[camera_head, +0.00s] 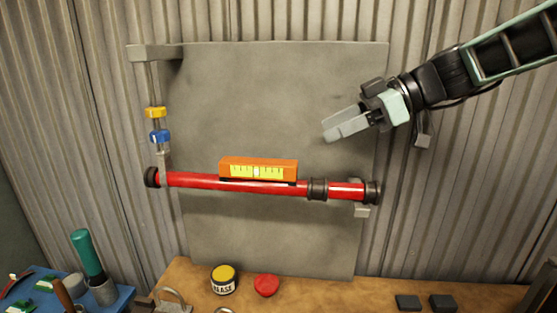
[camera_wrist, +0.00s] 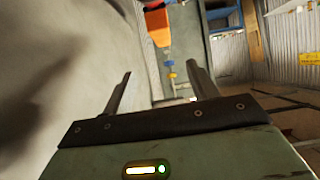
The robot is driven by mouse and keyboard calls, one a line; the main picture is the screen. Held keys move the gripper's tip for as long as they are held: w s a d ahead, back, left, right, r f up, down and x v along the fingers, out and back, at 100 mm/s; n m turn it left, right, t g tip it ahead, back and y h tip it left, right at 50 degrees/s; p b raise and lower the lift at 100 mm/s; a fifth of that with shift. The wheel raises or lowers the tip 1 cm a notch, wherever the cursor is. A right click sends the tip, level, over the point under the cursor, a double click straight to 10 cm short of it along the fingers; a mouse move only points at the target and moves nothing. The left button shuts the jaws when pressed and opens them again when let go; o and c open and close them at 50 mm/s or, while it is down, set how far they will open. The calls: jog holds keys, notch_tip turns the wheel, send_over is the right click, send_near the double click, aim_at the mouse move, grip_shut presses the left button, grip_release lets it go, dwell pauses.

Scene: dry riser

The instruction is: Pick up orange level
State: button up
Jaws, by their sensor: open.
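The orange level (camera_head: 258,163) rests lengthwise on top of the red pipe (camera_head: 215,181), its yellow-green vial strip facing out. My gripper (camera_head: 334,133) is up and to the right of the level, in front of the grey panel, and is apart from it. In the wrist view my gripper (camera_wrist: 158,90) has its two fingers spread with nothing between them.
The red pipe is held on brackets against the grey panel (camera_head: 270,100). A yellow and a blue ring (camera_head: 160,136) sit at its left bracket. Below, a wooden bench holds a grease tin (camera_head: 223,280), a red cap (camera_head: 266,285) and dark blocks (camera_head: 442,302). A blue tray (camera_head: 112,297) stands lower left.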

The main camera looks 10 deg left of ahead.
jog(key=p, duration=0.5)
send_near(258, 161)
jog(key=x, duration=0.3)
jog(key=shift+w+a+f, duration=0.1)
jog(key=shift+a, duration=0.2)
jog(key=shift+a+f, duration=0.4)
jog(key=shift+a, duration=0.05)
jog(key=shift+a+p, duration=0.5)
jog(key=shift+p, duration=0.4)
jog(key=p+x, duration=0.3)
jog(key=shift+a+f, duration=0.25)
jog(key=shift+a, duration=0.05)
jog(key=shift+a+f, duration=0.2)
jog(key=shift+f, duration=0.1)
jog(key=shift+c, duration=0.2)
jog(key=c, duration=1.2)
jog(key=shift+r, duration=0.1)
